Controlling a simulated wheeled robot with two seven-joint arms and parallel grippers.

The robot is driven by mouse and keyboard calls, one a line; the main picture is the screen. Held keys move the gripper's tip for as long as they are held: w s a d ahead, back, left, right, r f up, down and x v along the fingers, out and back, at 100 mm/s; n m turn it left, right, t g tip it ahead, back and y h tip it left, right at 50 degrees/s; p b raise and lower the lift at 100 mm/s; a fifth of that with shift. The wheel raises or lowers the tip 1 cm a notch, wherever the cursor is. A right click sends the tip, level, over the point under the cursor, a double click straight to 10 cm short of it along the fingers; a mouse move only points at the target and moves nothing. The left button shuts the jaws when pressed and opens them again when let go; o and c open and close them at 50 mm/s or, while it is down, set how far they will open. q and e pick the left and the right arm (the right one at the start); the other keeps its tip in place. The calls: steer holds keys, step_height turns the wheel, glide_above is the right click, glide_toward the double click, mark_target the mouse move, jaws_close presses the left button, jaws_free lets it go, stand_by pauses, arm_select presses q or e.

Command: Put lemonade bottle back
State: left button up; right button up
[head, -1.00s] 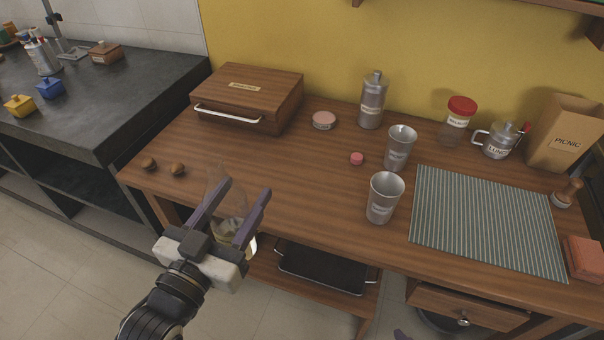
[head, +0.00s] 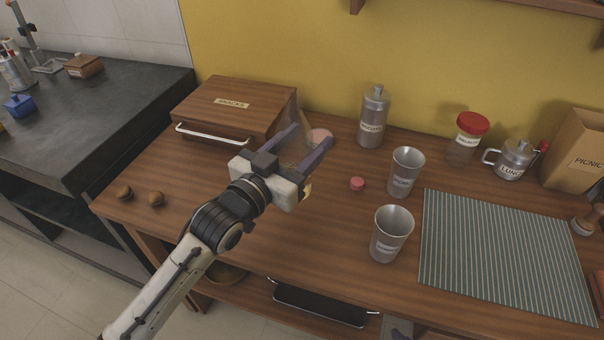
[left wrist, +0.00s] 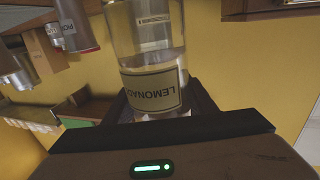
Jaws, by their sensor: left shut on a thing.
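The lemonade bottle is clear glass with a cream label. In the left wrist view the bottle (left wrist: 153,60) stands between the fingers, its lettering upside down. My left gripper (head: 312,137) is shut on it. In the head view the bottle (head: 291,117) is mostly hidden by the gripper and shows faintly.
The wooden snacks box (head: 235,108) stands behind left. A steel biscuits canister (head: 373,118), two steel cups (head: 404,173) (head: 391,234), a pink cap (head: 357,184) and a red-lidded jar (head: 467,140) stand to the right. A striped mat (head: 500,255) lies front right.

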arm_select(q)
steer(key=shift+f+b, duration=0.4)
steer(key=shift+f, duration=2.35)
steer(key=shift+f, duration=0.1)
steer(key=o, duration=1.3)
steer(key=shift+f, duration=0.1)
steer(key=v, duration=1.2)
steer(key=shift+p, duration=0.4)
